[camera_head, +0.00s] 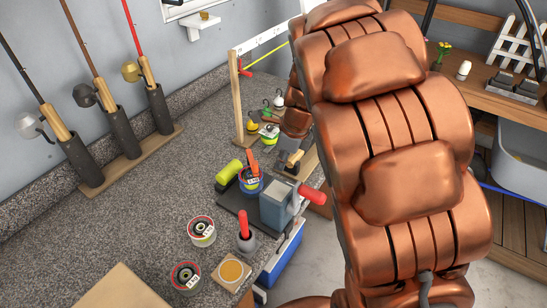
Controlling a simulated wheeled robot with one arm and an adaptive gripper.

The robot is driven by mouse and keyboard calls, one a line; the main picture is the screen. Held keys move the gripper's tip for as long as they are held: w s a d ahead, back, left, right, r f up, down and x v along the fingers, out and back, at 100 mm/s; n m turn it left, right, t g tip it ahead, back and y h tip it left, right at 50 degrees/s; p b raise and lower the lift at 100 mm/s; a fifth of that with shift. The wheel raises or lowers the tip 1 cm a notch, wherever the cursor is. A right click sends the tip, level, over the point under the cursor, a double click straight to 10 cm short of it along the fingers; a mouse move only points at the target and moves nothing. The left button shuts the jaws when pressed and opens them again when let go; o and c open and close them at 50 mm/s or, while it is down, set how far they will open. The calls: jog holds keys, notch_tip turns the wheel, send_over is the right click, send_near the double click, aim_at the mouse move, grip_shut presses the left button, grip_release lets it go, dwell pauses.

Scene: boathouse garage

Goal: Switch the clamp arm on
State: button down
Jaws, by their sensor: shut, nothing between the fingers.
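On the speckled bench stands a dark base plate (233,199) with a grey-blue block (276,205) on it. A red handle (312,195) sticks out to the right of the block. A separate upright red handle (244,225) stands in a grey round base just in front. I cannot tell for sure which of these is the clamp arm, or its on or off position. My copper arm (405,180) fills the right middle, and a lower part of it shows behind, over the bench's far end. My gripper cannot be made out; the arm hides that area.
A yellow-green cylinder (229,175) and a spool (250,181) sit by the plate. Two more spools (202,231) (186,276) and a round-topped coaster (231,271) lie nearer. Fishing rods (119,130) stand in holders at left. A wooden post (237,100) rises behind. The bench's left middle is clear.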

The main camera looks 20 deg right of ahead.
jog(key=b+v, duration=0.2)
jog(key=v, duration=0.8)
jog(key=shift+b, duration=0.35)
